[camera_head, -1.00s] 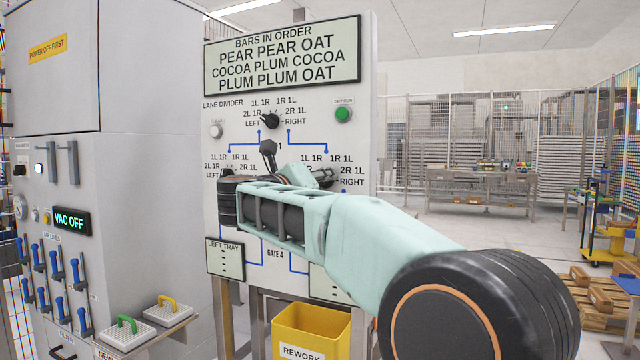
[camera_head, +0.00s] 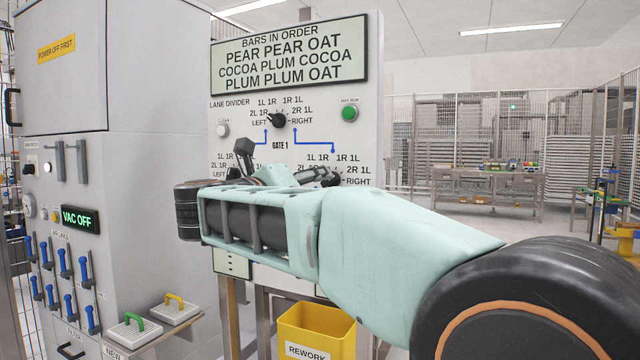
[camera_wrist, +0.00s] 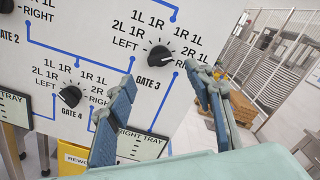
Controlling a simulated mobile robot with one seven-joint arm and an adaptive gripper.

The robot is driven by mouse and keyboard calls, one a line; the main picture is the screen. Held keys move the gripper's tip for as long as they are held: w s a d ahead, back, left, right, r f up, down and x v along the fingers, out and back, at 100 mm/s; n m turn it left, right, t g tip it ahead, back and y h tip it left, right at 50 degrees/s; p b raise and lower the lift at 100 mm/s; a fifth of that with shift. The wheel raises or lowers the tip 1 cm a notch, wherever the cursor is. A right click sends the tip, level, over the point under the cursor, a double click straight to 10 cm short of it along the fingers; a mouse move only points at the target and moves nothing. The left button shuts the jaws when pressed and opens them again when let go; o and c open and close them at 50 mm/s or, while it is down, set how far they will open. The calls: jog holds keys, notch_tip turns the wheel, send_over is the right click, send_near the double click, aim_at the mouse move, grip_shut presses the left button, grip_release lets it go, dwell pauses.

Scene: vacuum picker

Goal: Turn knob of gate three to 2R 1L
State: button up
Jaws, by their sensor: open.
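The gate three knob (camera_wrist: 158,55) is a round black knob on the white panel (camera_wrist: 95,50), above the "GATE 3" label in the wrist view. Its labels run from LEFT through 2L 1R, 1L 1R, 1R 1L and 2R 1L to RIGHT. Its pointer is too small to read surely; it seems to face the left-hand labels. My gripper (camera_wrist: 160,73) is open, its two blue-grey fingers apart, in front of the panel. In the picture the knob shows between and just above the fingertips; no contact is visible. In the head view my arm partly hides the lower panel.
The gate 4 knob (camera_wrist: 70,97) is lower left in the wrist view. The gate 1 knob (camera_head: 277,120) sits higher on the panel. A yellow REWORK bin (camera_head: 318,328) stands below; a grey cabinet (camera_head: 150,200) stands at left.

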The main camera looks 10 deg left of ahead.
jog(key=shift+v, duration=1.8)
